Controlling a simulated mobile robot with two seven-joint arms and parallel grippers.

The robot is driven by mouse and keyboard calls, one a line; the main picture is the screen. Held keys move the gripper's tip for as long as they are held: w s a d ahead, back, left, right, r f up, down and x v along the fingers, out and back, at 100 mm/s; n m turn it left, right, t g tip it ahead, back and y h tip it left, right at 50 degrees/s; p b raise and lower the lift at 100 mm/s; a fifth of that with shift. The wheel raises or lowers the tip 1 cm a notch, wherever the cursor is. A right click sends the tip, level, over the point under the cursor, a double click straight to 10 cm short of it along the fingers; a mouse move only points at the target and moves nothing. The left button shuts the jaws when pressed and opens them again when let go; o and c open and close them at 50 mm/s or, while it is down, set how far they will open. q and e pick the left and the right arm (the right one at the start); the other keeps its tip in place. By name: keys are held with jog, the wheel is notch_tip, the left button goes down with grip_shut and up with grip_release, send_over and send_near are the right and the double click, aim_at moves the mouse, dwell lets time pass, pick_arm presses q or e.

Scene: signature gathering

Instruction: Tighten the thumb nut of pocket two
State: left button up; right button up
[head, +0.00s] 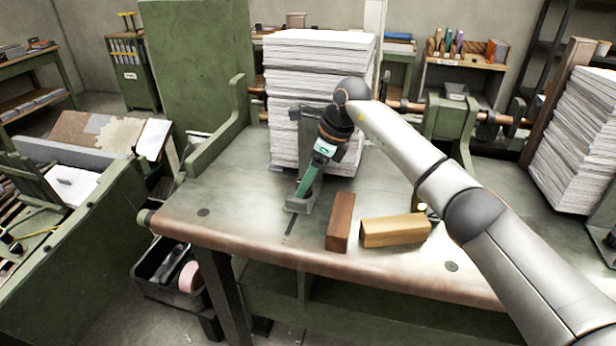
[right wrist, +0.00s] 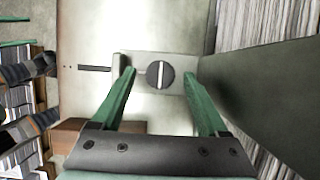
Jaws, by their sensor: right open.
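In the right wrist view a dark round thumb nut (right wrist: 153,76) with a pale bar across its face sits on a grey metal bracket (right wrist: 148,58). My right gripper (right wrist: 161,68) is open, with its green fingertips on either side of the nut and a visible gap to each. How far above the nut they are, I cannot tell. In the head view my right gripper (head: 301,192) points down at the low bracket foot (head: 299,205) on the bench; the nut is hidden there. Which pocket this is, no readable mark shows. My left gripper is not in view.
A tall paper stack (head: 320,55) stands close behind my right gripper. A dark red-brown block (head: 340,222) and a light wooden block (head: 395,231) lie on the bench (head: 235,195) to its right. The bench top to the left is clear.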

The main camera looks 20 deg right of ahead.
grip_shut()
dwell(0.5)
